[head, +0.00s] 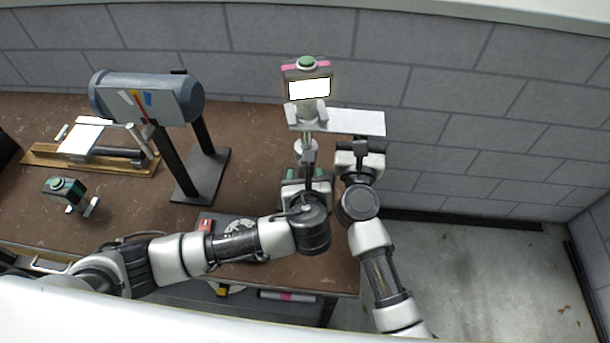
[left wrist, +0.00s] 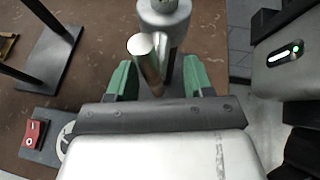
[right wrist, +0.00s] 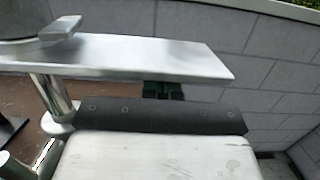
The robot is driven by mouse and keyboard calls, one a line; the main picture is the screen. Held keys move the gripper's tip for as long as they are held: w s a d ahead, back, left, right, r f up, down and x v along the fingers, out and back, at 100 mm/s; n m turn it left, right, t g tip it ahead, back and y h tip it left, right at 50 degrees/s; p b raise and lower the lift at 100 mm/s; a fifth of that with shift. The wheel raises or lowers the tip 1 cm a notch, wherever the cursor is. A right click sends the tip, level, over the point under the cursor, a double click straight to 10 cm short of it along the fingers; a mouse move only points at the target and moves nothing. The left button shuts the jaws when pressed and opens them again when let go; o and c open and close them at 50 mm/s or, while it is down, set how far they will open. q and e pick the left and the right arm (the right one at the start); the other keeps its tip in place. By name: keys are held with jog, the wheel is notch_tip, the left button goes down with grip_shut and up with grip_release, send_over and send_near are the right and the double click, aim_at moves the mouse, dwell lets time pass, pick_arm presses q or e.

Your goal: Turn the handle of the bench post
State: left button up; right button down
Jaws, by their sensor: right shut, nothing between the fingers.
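The bench post (head: 309,117) stands at the bench's right end, with a lit screen and green button on top. A flat metal arm (head: 355,122) reaches right from it; it also shows in the right wrist view (right wrist: 130,58). A short metal rod (left wrist: 148,62) sticks out from the post toward the left wrist camera. I cannot tell which part is the handle. My left gripper (left wrist: 160,78) is open, its green fingers either side of the rod. My right gripper (right wrist: 163,91) is shut and empty, its fingertips close by the arm's near edge; contact is unclear.
A grey-blue cylinder on a black stand (head: 148,98), a wooden-based device (head: 90,150) and a small green-buttoned box (head: 68,190) stand left on the brown bench (head: 120,225). A block wall (head: 450,80) is behind. Open floor (head: 470,270) lies to the right.

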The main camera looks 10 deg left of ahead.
pick_arm(q)
jog(key=shift+s+r, duration=0.1)
pick_arm(e)
jog(key=shift+r, duration=0.15)
pick_arm(q)
jog(key=v, duration=1.1)
jog(key=shift+s+r, duration=0.15)
jog(key=shift+s, duration=0.2)
